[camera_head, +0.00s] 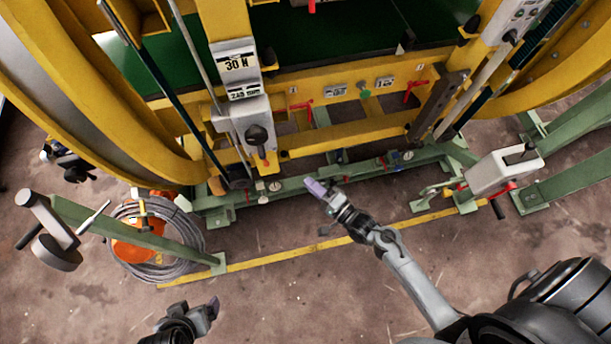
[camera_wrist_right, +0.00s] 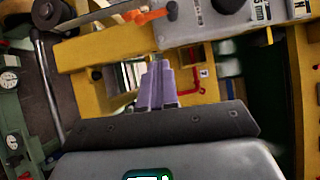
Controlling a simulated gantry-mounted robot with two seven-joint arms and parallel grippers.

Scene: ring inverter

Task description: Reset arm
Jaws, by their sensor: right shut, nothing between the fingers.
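My right gripper (camera_head: 316,188) reaches in from the lower right in the head view, in front of the green base of the yellow ring machine (camera_head: 330,95). Its purple fingers are together and empty, and they also show shut in the right wrist view (camera_wrist_right: 158,84). My left gripper (camera_head: 211,309) is low at the bottom left of the head view, above the floor and apart from everything. Its fingers are seen side-on, so their opening is unclear.
A control post with a black-knobbed lever (camera_head: 257,140) stands on the machine's front. Red handles (camera_head: 303,107) sit on the yellow beam. A coiled grey cable (camera_head: 155,240) lies at left. A yellow floor strip (camera_head: 290,254) crosses below. The foreground floor is clear.

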